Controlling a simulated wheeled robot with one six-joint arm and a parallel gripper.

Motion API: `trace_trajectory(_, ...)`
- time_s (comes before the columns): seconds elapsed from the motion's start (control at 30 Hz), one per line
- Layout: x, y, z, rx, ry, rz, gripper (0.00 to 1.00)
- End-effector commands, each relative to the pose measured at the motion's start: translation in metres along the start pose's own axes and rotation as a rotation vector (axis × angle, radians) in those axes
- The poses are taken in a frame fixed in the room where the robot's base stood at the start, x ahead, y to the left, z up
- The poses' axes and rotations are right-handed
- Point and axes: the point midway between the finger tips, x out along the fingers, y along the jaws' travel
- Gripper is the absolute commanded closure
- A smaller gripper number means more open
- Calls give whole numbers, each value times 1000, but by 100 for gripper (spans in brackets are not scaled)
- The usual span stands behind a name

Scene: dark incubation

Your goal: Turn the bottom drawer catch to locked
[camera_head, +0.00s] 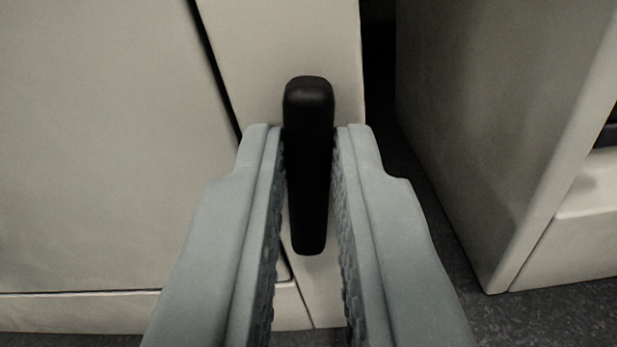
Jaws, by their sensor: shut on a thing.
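The drawer catch is a black rounded bar (308,95) on the cream cabinet's narrow front strip, in the middle of the camera view. It stands close to upright in the picture. My gripper (308,145) has one grey finger on each side of the bar and is shut on it. The fingers' textured inner pads face the bar and cover part of its sides. No lock marking shows, so I cannot tell the locked side from this view.
A wide cream panel (105,150) lies left of the strip, past a dark seam. Another cream cabinet (490,120) stands at the right, across a dark gap. Dark grey floor (560,315) shows at the bottom right.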

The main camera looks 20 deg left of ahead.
Motion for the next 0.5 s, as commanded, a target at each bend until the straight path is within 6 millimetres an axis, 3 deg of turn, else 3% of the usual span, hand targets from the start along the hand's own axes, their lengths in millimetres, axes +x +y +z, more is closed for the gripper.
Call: trace_trajectory(0.5,0,7,2,477,0,0,100)
